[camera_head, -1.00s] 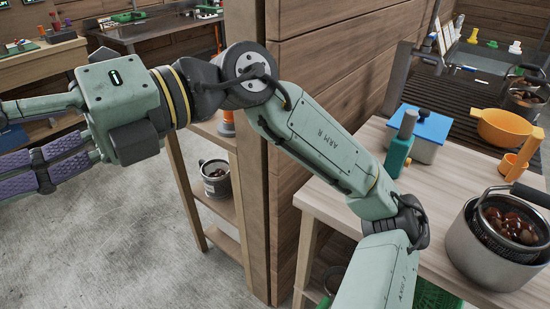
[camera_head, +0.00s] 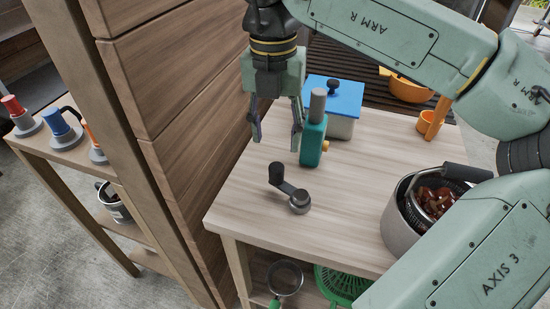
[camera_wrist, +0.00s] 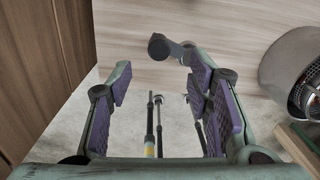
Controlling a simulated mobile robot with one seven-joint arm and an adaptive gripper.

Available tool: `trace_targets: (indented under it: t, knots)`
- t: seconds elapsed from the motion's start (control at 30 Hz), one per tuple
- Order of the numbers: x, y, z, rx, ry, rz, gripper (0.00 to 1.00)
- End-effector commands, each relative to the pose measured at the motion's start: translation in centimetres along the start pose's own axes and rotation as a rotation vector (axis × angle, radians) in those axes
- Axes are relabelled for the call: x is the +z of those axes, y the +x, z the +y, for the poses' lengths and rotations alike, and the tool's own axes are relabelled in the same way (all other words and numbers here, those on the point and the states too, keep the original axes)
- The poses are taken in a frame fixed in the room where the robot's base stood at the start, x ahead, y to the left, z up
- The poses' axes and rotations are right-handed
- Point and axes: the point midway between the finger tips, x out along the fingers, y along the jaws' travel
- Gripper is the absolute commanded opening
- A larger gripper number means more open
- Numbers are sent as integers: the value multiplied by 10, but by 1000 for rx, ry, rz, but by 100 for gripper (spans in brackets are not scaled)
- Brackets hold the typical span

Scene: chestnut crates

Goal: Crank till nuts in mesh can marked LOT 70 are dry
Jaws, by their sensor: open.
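A small crank with a black grip and a round metal hub (camera_head: 299,203) sits on the wooden table near its left front. My gripper (camera_head: 277,128) is open and empty, pointing down above the table, behind and higher than the crank. In the wrist view my gripper (camera_wrist: 157,92) shows its purple pads wide apart; the crank's grip (camera_wrist: 158,46) lies beyond them, and the right finger partly hides its hub. A mesh can (camera_head: 440,197) of brown nuts sits inside a metal pot (camera_head: 397,226) on the right, partly behind my arm. I can read no LOT mark.
An orange pan (camera_head: 408,89) and orange cup (camera_head: 430,122) are farther back. A wooden wall (camera_head: 180,110) rises at the left.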

Motion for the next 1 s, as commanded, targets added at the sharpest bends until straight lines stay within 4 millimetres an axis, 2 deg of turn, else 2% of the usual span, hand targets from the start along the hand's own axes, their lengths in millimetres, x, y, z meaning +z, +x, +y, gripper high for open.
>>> trace_targets:
  t: [0.3, 0.5, 0.67, 0.9, 1.0]
  knots:
    - [-1, 58, 1, 4, -5, 3, 46]
    - [-1, 86, 2, 5, -4, 2, 46]
    - [-1, 95, 2, 4, -5, 1, 46]
    - [-1, 96, 2, 4, -5, 0, 46]
    - [-1, 96, 2, 4, -5, 0, 41]
